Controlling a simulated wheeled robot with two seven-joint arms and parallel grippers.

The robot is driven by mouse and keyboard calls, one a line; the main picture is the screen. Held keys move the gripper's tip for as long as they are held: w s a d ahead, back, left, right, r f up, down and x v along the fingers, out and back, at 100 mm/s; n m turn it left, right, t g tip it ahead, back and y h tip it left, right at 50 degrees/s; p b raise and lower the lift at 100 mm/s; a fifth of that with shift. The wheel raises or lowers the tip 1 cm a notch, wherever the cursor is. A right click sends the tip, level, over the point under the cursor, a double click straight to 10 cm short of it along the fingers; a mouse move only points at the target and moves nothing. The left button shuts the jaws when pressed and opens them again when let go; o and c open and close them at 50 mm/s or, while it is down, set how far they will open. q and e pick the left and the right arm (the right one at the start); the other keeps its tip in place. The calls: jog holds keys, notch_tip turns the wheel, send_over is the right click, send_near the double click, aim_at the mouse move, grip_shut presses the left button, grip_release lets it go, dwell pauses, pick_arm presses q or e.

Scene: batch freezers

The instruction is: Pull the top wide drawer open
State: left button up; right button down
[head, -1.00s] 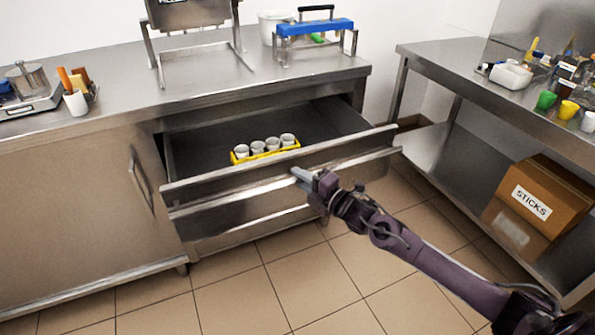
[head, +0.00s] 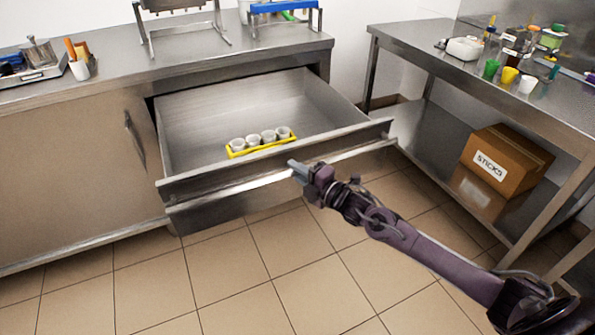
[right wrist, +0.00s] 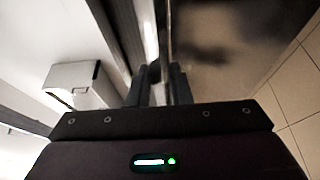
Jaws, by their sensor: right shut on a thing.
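The top wide drawer (head: 350,139) is pulled well out from under the steel counter, and its grey inside shows. A yellow rack (head: 259,147) with several white cups stands in it near the front. My right gripper (head: 293,168) is at the drawer's front, shut on the long bar handle (head: 230,187) a little right of its middle. In the right wrist view the fingers (right wrist: 160,85) close around the bar, which runs up the picture. My left gripper is not in view.
A cabinet door (head: 70,165) is at the left. A steel table (head: 480,85) stands at the right, with a cardboard box (head: 505,160) on its lower shelf. The tiled floor in front is clear.

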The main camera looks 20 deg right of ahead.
jog(key=shift+s, duration=0.25)
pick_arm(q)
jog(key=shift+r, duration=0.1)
pick_arm(e)
jog(key=c, duration=1.3)
grip_release()
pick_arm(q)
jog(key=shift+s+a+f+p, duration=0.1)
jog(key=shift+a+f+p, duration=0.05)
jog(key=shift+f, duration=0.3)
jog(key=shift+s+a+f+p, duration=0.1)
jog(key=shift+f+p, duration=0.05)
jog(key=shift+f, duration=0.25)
pick_arm(e)
jog(key=v, duration=0.7)
jog(key=shift+s+d, duration=0.15)
jog(key=shift+s, duration=0.15)
